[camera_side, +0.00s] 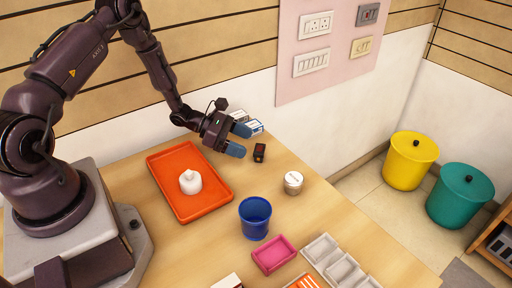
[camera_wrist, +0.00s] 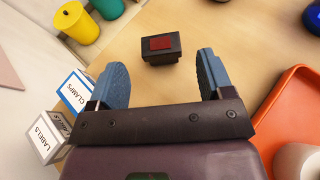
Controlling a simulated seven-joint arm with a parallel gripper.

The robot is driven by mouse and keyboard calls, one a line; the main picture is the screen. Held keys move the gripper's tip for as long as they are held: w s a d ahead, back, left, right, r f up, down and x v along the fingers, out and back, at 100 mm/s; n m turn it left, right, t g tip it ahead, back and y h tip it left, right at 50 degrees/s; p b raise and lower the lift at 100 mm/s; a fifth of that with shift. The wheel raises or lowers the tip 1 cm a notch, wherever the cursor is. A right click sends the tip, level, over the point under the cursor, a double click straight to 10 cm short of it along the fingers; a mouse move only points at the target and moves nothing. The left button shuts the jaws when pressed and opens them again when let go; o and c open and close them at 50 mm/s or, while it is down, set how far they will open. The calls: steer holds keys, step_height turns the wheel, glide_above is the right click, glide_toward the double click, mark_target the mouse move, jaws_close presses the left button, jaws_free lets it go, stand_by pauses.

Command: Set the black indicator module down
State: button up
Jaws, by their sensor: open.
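The black indicator module (camera_side: 260,152) stands on the wooden table, just beyond my gripper's fingertips in the side view. In the wrist view the module (camera_wrist: 161,48) is a small black block with a red window on its top face. It lies ahead of and between my two blue fingers, touching neither. My gripper (camera_side: 240,140) is open and empty, low over the table near the wall. In the wrist view its fingers (camera_wrist: 161,78) are spread wide apart.
An orange tray (camera_side: 164,188) holds a white bottle (camera_side: 190,181). A blue cup (camera_side: 255,217), a lidded jar (camera_side: 293,183), a pink box (camera_side: 274,255) and a grey divided tray (camera_side: 327,251) stand nearer. Boxes marked CLAMPS (camera_wrist: 75,91) and LABELS (camera_wrist: 45,137) sit beside my gripper.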

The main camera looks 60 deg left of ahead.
steer(key=v, duration=0.6)
steer(key=shift+s+r, duration=0.1)
steer(key=shift+s, duration=0.05)
steer(key=s+d+r+m+g+y, duration=0.1)
steer(key=s+d+r+m+g, duration=0.25)
steer(key=d+r+m, duration=0.4)
steer(key=s+d+r+m+g+y, duration=0.15)
steer(key=d+r+m+g, duration=0.25)
steer(key=r+m, duration=0.55)
steer(key=s+d+r+m+t+y, duration=0.1)
steer(key=s+r+m+t+y, duration=0.2)
steer(key=s+r+m+y, duration=0.4)
steer(key=shift+s+d+r+m+t, duration=0.3)
steer(key=shift+s+r+m, duration=1.2)
steer(key=shift+s+r, duration=1.4)
steer(key=shift+s+f, duration=0.2)
steer(key=shift+f, duration=0.05)
